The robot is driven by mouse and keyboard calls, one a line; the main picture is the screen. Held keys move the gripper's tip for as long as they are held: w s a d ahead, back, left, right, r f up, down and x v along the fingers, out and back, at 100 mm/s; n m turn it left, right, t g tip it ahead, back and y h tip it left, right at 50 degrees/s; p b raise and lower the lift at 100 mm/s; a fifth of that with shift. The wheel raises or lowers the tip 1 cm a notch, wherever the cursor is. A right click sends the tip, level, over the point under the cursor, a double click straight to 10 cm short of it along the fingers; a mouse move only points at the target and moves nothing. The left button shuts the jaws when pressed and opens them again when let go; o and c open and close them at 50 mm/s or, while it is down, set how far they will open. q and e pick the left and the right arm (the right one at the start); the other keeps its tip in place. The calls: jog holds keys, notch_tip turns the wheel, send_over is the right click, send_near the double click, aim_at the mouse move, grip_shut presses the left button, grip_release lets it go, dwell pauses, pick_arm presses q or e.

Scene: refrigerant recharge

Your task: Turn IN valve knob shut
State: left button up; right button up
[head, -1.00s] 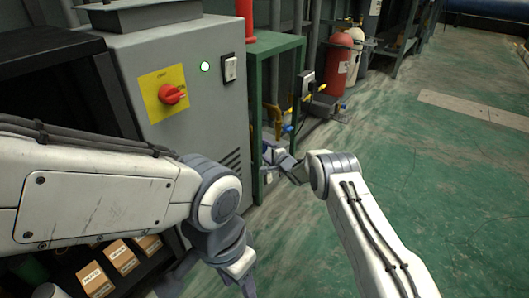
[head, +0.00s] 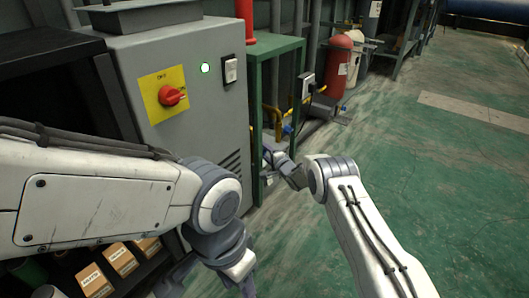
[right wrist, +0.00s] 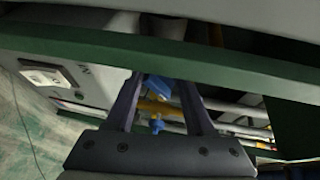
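Two blue knobs show in the right wrist view by yellow and grey pipes: an upper one (right wrist: 159,88) between the finger ends and a smaller one (right wrist: 157,126) nearer the palm. I cannot tell which is the IN valve knob. A blue knob also shows in the head view (head: 287,129) beside the green stand. My right gripper (right wrist: 161,80) is open, its fingers apart on either side of the upper knob; contact is not clear. In the head view it is low beside the stand, partly hidden (head: 269,160).
A grey cabinet (head: 205,120) with a red switch (head: 172,96) stands left of the green stand (head: 279,48). A green bar (right wrist: 150,55) crosses above the fingers in the right wrist view. A red cylinder (head: 339,65) stands behind. The green floor (head: 440,180) at right is clear.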

jog(key=shift+o, duration=1.4)
jog(key=shift+s, duration=0.1)
jog(key=p+v, duration=0.7)
jog(key=v, duration=0.3)
jog(key=shift+d, duration=0.15)
jog(key=shift+s, duration=0.1)
